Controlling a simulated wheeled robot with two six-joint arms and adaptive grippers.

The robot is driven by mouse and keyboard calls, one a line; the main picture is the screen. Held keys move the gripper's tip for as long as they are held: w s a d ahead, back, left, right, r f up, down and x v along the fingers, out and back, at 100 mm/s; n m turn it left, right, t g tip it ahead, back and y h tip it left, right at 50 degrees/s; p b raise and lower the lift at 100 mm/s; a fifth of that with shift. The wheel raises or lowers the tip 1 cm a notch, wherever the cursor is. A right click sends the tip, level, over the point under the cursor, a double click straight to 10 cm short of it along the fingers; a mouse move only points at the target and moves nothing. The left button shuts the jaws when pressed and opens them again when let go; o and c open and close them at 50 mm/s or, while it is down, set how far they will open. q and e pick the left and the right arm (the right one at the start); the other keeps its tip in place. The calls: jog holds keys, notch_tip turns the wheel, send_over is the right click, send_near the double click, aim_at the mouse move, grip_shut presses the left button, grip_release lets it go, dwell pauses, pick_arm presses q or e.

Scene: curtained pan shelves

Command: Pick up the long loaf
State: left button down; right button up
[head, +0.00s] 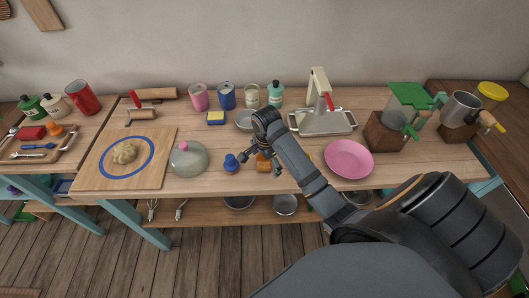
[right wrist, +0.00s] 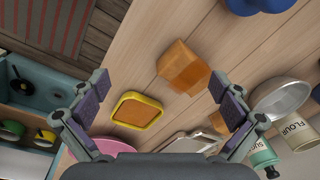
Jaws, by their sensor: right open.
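The long loaf (right wrist: 183,67) is an orange-brown block lying on the wooden counter. It sits between and beyond the fingers in the right wrist view, a little right of centre. In the head view the loaf (head: 263,163) is partly hidden behind my right gripper (head: 261,166), which hangs over it. My right gripper (right wrist: 158,82) is open and empty, with its fingers spread wide on either side. I see no contact with the loaf. My left gripper is in neither view.
A pink plate (head: 349,158) lies to the right; a metal bowl (head: 244,120) and several tins stand behind.

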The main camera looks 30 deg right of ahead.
aim_at(264, 161)
jog(key=w+d+r+m, duration=0.1)
jog(key=m, duration=0.1)
jog(key=w+r+m, duration=0.2)
jog(key=w+d+r+m, duration=0.1)
jog(key=w+m, duration=0.1)
jog(key=m, duration=0.1)
jog(key=shift+d+r+g, duration=0.3)
jog(key=shift+r, duration=0.1)
jog(key=shift+m, duration=0.5)
notch_tip(264, 161, down, 5)
jog(key=b, duration=0.5)
jog(key=shift+w+d+b, duration=0.15)
jog(key=shift+b, duration=0.15)
jog(key=shift+r, duration=0.1)
jog(key=f+b, duration=0.2)
jog(key=f, duration=0.1)
jog(key=f+b, duration=0.1)
jog(key=f, duration=0.1)
jog(key=shift+s, duration=0.25)
jog(key=shift+w+f, duration=0.1)
jog(key=c, duration=1.1)
jog(key=shift+c, duration=0.2)
